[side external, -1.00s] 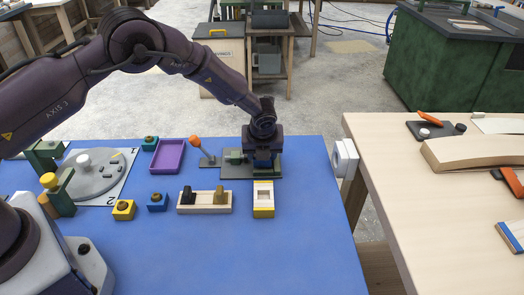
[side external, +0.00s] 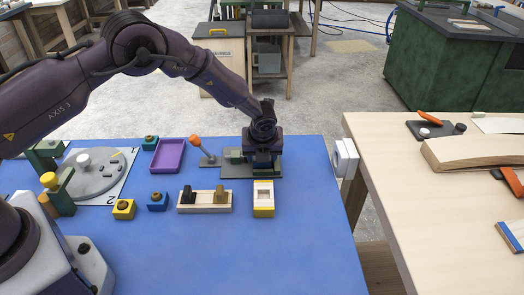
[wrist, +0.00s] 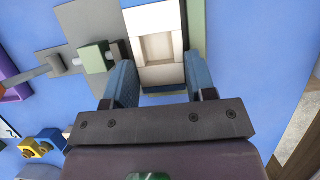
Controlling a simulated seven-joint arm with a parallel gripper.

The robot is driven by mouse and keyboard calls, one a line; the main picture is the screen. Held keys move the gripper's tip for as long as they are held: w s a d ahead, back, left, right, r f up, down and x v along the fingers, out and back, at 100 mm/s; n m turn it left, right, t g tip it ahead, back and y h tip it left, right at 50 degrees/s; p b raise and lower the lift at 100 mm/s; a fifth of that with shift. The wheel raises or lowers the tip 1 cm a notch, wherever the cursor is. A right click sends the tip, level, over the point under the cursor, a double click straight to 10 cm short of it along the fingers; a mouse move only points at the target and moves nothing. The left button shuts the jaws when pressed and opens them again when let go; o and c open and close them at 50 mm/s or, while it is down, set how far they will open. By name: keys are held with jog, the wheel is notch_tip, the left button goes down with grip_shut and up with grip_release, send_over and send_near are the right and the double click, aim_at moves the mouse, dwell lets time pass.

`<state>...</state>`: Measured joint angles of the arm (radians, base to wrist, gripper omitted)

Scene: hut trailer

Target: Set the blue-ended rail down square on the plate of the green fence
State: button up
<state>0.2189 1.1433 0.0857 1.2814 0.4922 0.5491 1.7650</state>
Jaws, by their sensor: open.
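My gripper (side external: 263,166) is low over the grey plate (side external: 238,171) in the side view. In the wrist view its two blue fingers (wrist: 161,75) are open, one on each side of a pale rail (wrist: 156,45) with a recess. The rail lies between the fingers over the plate (wrist: 70,28), alongside a green strip of the fence (wrist: 196,22). In the side view my gripper hides the rail.
An orange-handled lever (side external: 195,142) stands left of the gripper. A yellow-ended block (side external: 263,198) and a pale holder with dark pieces (side external: 204,201) lie in front. A purple tray (side external: 167,155) is farther left. The blue table's front right is clear.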

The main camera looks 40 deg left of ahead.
jog(key=shift+o, duration=0.4)
jog(key=s+r+n, duration=0.3)
jog(key=s+r, duration=0.1)
jog(key=r, duration=0.6)
jog(key=s+r+n, duration=0.2)
jog(key=s+r, duration=0.1)
jog(key=r, duration=0.8)
jog(key=s+a+r+n+h, duration=0.1)
jog(key=s+a+r+n, duration=0.1)
jog(key=s+r+n, duration=0.7)
jog(key=s+r+n+t+h, duration=0.1)
jog(key=s+n, duration=0.5)
jog(key=s, duration=0.3)
jog(key=s+a+r+n+t+h, duration=0.1)
jog(key=s+n, duration=0.6)
jog(key=s, duration=0.2)
jog(key=shift+s+a+r, duration=0.25)
jog(key=shift+s+a, duration=0.05)
